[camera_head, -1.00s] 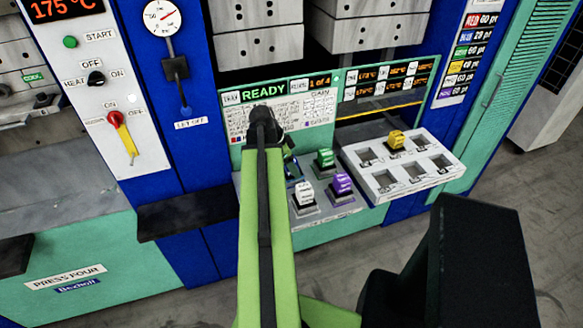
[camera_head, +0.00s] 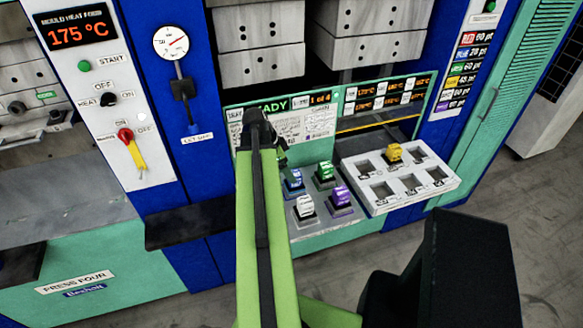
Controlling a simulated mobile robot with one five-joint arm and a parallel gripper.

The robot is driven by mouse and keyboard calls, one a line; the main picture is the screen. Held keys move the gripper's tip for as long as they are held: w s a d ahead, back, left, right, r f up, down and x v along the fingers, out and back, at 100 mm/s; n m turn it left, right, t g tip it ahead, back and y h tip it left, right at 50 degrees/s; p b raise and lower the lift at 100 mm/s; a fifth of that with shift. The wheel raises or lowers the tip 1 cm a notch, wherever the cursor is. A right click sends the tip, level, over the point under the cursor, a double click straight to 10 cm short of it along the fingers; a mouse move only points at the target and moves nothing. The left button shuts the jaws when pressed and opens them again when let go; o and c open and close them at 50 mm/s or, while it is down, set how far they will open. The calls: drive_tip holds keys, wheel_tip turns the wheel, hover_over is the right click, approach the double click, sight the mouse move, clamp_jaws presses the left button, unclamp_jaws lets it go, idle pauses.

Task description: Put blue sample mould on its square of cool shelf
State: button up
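The blue mould (camera_head: 293,181) stands on the green-edged shelf (camera_head: 350,228), at the back left of a group with the green mould (camera_head: 326,171), white mould (camera_head: 306,206) and purple mould (camera_head: 341,195). A dark base shows under it. I cannot read which surface is labelled the cool shelf. My gripper (camera_head: 281,157) is at the end of the green arm, just behind and left of the blue mould in the picture. Its fingers are small, dark and mostly hidden by the arm, so whether they are open or touch the mould is unclear.
A white tray (camera_head: 443,187) with several square pockets stands to the right, with a yellow mould (camera_head: 393,153) at its back. A dark ledge (camera_head: 188,222) juts out at left. Panels with a display (camera_head: 272,107) rise behind the shelf. Grey floor is open at right.

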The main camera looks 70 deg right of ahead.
drive_tip(key=p+v, duration=0.3)
drive_tip(key=v, duration=0.2)
drive_tip(key=shift+a+r, duration=0.1)
drive_tip(key=shift+r, duration=0.2)
drive_tip(key=w+a+f+n+t, duration=0.1)
drive_tip(key=w+a+n+t, duration=0.2)
drive_tip(key=w+a+n, duration=1.35)
drive_tip(key=w+a+n+y, duration=0.1)
drive_tip(key=w+a+n, duration=0.3)
drive_tip(key=a, duration=0.8)
drive_tip(key=w+a+n+y, duration=0.1)
drive_tip(key=w+a+n, duration=0.2)
drive_tip(key=a, duration=1)
drive_tip(key=w+a+n, duration=0.4)
drive_tip(key=w+a, duration=0.4)
drive_tip(key=a, duration=0.5)
drive_tip(key=shift+a+f+n+t+y, duration=0.2)
drive_tip(key=shift+f+n+t+y, duration=0.15)
drive_tip(key=shift+f+y, duration=0.1)
